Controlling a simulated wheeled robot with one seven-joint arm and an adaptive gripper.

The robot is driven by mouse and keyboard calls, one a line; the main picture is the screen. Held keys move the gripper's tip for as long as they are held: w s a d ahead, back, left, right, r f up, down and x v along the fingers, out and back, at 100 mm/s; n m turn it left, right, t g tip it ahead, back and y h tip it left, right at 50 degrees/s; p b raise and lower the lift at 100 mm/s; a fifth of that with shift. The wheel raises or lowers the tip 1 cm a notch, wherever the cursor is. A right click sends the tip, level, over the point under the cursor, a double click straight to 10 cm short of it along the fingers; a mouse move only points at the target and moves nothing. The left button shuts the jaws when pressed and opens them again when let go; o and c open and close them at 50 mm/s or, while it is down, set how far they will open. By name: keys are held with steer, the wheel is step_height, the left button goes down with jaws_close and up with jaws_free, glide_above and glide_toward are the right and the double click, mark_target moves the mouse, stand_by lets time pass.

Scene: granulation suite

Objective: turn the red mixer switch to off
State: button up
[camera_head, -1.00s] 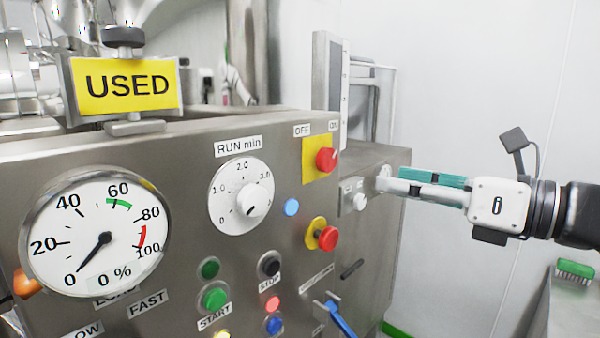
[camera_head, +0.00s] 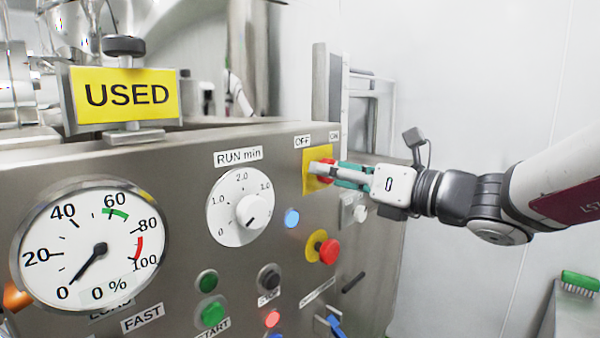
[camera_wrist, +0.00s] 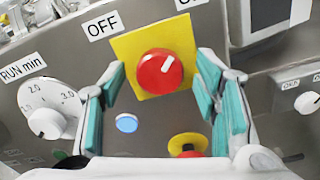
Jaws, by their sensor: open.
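The red mixer switch (camera_wrist: 160,72) is a round red knob on a yellow square plate (camera_wrist: 126,47), with an OFF label (camera_wrist: 102,26) at its upper left. In the wrist view its white pointer mark tilts to the upper right, toward the partly cut-off ON label. My gripper (camera_wrist: 160,92) is open, with its teal-padded fingers on either side of the knob; I cannot tell whether they touch it. In the head view my gripper (camera_head: 325,173) reaches the plate from the right and partly covers the red switch (camera_head: 321,167).
Below the switch is a red mushroom button (camera_head: 329,250) on a yellow base. A blue button (camera_head: 292,217) and the RUN min dial (camera_head: 240,205) lie to the left. A small box with white knobs (camera_head: 358,212) is close under my gripper.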

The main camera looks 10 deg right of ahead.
steer(key=shift+w+a, duration=0.2)
steer(key=shift+w, duration=0.1)
steer(key=shift+c, duration=0.5)
steer(key=c, duration=1)
steer(key=shift+c, duration=0.2)
steer(key=shift+n+b, duration=0.3)
steer(key=n+b, duration=1.7)
steer(key=b, duration=0.3)
steer(key=shift+f, duration=0.1)
steer(key=shift+n, duration=0.3)
